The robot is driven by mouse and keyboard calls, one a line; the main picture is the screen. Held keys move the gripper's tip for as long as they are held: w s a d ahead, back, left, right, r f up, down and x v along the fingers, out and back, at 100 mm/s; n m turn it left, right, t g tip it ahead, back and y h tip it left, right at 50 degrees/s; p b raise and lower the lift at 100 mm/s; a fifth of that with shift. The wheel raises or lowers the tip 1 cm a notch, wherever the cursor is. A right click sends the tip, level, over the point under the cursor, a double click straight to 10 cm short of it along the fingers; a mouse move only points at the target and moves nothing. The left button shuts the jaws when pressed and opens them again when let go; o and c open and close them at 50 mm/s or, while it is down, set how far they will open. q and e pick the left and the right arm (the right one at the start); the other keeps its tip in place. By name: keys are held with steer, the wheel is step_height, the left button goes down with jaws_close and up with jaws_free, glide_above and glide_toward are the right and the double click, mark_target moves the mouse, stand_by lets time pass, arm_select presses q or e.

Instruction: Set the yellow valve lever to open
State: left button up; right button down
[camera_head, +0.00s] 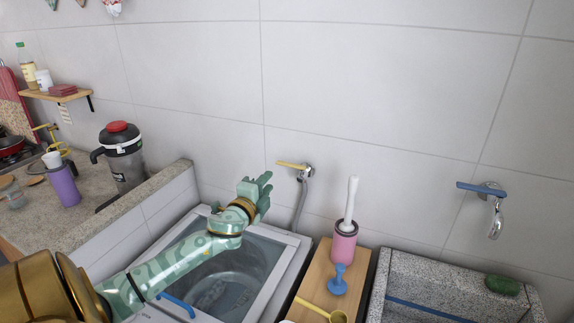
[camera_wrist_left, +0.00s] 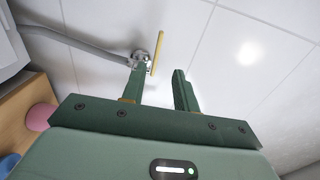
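The yellow valve lever (camera_head: 291,164) sits on a small metal wall valve (camera_head: 307,173) with a grey hose hanging below it. In the head view the lever points left, nearly level, along the wall. My left gripper (camera_head: 261,184) is left of and below the lever, apart from it in the picture. In the left wrist view the gripper (camera_wrist_left: 161,76) is open with nothing held. There the lever (camera_wrist_left: 159,52) appears beyond the fingertips, between their lines, and the left finger overlaps part of the valve (camera_wrist_left: 141,57). Contact is not visible. My right gripper is not in view.
Below my left arm is an open top-loading washer (camera_head: 295,262). A wooden stand (camera_head: 318,270) holds a pink brush holder (camera_head: 343,243) and a blue plunger-like item (camera_head: 338,281). A blue-levered tap (camera_head: 482,188) is above the stone sink (camera_head: 420,275) at right.

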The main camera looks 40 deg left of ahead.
mark_target(283, 165)
arm_select(q)
steer(key=b+x, duration=0.2)
steer(key=x, duration=1)
steer(key=shift+w+f, duration=0.2)
steer(key=shift+w, duration=0.1)
jaws_close()
